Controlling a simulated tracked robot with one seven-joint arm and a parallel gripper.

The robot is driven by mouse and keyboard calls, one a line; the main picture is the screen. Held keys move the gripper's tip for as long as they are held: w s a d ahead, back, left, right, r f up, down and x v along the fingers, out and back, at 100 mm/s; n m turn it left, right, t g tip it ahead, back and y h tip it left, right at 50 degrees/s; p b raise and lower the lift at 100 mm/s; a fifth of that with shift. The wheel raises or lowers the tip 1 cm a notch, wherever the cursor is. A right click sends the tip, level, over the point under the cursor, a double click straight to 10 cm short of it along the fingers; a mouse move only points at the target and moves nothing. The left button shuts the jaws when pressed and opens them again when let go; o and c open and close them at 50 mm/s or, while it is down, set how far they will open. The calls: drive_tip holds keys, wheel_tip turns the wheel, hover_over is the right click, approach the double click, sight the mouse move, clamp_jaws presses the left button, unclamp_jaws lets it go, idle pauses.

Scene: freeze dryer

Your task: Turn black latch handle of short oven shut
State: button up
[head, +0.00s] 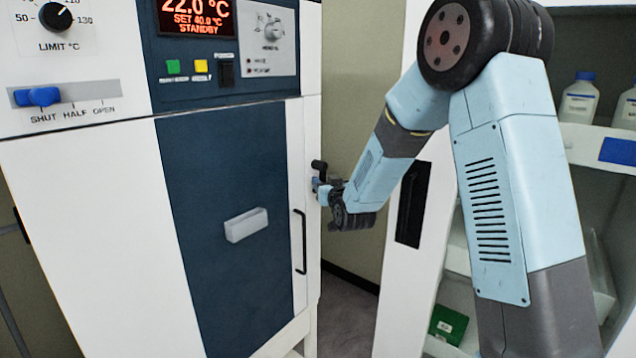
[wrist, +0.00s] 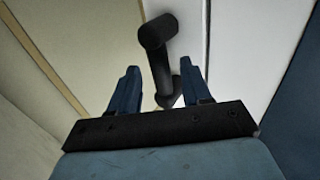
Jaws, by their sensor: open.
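The oven (head: 200,230) is a white unit with a dark blue front door and fills the left and middle of the head view. Its black latch handle (head: 319,166) sticks out at the right edge of the front. My gripper (head: 317,187) is at the handle, reaching in from the right. In the wrist view the black latch handle (wrist: 158,35) runs between the two blue fingers of my gripper (wrist: 159,68). The fingers are open, with gaps beside the handle. Whether either finger touches it is hard to tell. The handle's lower end is partly hidden behind the gripper's black bar.
A black vertical bar handle (head: 300,242) and a pale grip (head: 246,225) are on the oven front. A blue slider (head: 37,97) sits by SHUT. At right, an open shelf unit (head: 590,140) holds bottles (head: 580,98) and a green box (head: 447,325). Floor shows between.

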drive_tip(key=shift+w+a, duration=0.15)
drive_tip(key=shift+w, duration=0.35)
drive_tip(key=shift+c, duration=0.5)
clamp_jaws()
